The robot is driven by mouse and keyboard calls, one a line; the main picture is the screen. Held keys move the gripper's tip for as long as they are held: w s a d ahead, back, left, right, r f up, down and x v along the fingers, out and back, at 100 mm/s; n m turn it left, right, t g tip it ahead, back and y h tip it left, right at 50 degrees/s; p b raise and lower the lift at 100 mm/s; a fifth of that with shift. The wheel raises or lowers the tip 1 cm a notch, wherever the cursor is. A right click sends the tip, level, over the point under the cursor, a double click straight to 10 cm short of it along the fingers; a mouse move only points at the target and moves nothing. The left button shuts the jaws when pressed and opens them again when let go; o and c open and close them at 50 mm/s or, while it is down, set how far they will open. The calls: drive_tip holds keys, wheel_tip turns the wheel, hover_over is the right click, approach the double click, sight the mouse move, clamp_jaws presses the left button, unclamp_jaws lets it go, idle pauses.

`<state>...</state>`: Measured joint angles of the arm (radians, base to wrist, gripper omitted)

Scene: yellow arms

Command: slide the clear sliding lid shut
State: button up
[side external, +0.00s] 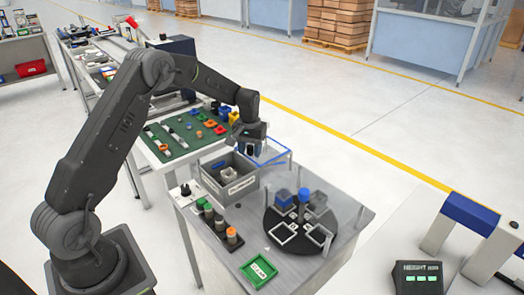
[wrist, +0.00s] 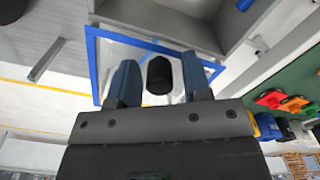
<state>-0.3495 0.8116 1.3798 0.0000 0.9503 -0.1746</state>
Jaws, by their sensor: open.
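The clear sliding lid (side external: 283,155) has a blue frame and sticks out past the far right side of the grey box (side external: 238,196), so the box is open on top. In the wrist view the lid's blue frame (wrist: 135,40) shows beneath my fingers, with a dark knob (wrist: 159,75) on it. My gripper (side external: 250,149) is above the lid. In the wrist view my gripper (wrist: 159,80) is open, with one finger on each side of the knob. I see a gap on both sides, and I cannot tell how deep the fingers reach.
A round black turntable (side external: 300,225) with fixtures stands right of the box. Several capped cylinders (side external: 220,222) stand in front, near a green tray (side external: 259,272). A green mat (side external: 185,135) with coloured parts lies behind. The floor beyond the lid is clear.

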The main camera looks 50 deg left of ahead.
drive_tip(key=shift+c, duration=0.3)
drive_tip(key=c, duration=0.5)
drive_tip(key=shift+o, duration=0.2)
drive_tip(key=shift+s, duration=1.15)
drive_tip(key=shift+s+r, duration=0.1)
drive_tip(key=shift+s, duration=1)
